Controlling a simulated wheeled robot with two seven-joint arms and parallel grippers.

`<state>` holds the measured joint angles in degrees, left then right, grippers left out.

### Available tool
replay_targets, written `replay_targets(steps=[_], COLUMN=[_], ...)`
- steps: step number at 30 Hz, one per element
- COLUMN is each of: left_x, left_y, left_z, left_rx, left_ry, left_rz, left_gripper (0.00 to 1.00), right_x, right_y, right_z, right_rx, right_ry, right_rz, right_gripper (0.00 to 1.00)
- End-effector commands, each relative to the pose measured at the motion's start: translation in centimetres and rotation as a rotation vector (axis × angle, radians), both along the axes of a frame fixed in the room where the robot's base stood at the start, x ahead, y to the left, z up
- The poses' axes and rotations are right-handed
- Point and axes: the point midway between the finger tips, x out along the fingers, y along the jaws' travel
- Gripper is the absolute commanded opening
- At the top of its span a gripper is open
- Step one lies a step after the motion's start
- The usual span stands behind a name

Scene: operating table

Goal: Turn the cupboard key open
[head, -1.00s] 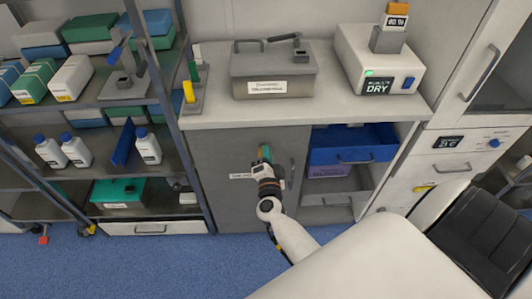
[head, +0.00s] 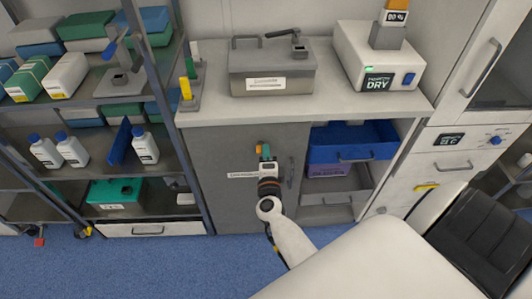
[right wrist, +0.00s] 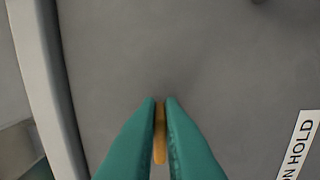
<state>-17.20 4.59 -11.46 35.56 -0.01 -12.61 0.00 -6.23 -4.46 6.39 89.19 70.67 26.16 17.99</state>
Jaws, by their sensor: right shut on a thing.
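The grey cupboard door (head: 222,145) is shut, under the counter. A small orange-yellow key (right wrist: 160,140) is between the teal fingertips of my right gripper (right wrist: 160,104), in front of the door's grey face. In the head view my right gripper (head: 264,153) is at the upper middle of the door, left of the door's handle (head: 291,172). My right gripper is shut on the key. The keyhole is not visible. My left gripper is not in view.
A white label (head: 243,175) is on the door beside my wrist; it also shows in the right wrist view (right wrist: 297,148). Right of the door are open shelves with a blue drawer (head: 352,142). A metal box (head: 270,72) stands on the counter (head: 300,108). A shelf rack is at left.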

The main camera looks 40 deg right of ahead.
Motion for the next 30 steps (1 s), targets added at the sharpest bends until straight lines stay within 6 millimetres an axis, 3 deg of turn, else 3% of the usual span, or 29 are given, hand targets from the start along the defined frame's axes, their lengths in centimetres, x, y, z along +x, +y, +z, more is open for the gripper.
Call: replay_targets(steps=[10,12,15,25,30], left_x=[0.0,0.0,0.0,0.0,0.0], left_y=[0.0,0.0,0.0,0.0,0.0], left_z=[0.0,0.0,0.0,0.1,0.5], left_rx=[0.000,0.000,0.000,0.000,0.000], left_ry=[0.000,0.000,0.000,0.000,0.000], left_rz=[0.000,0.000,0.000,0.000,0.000], left_gripper=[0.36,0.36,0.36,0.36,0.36], right_x=[0.0,0.0,0.0,-0.4,-2.6], right_y=[0.0,0.0,0.0,0.2,1.5], right_z=[-0.1,-0.1,-0.1,0.0,0.0], right_rx=[0.006,0.005,0.004,0.003,0.003], right_ry=[0.000,0.000,0.000,0.001,0.003], right_rz=[-0.001,-0.001,-0.001,0.000,0.000], right_gripper=[0.00,0.17,0.29,0.29,0.29])
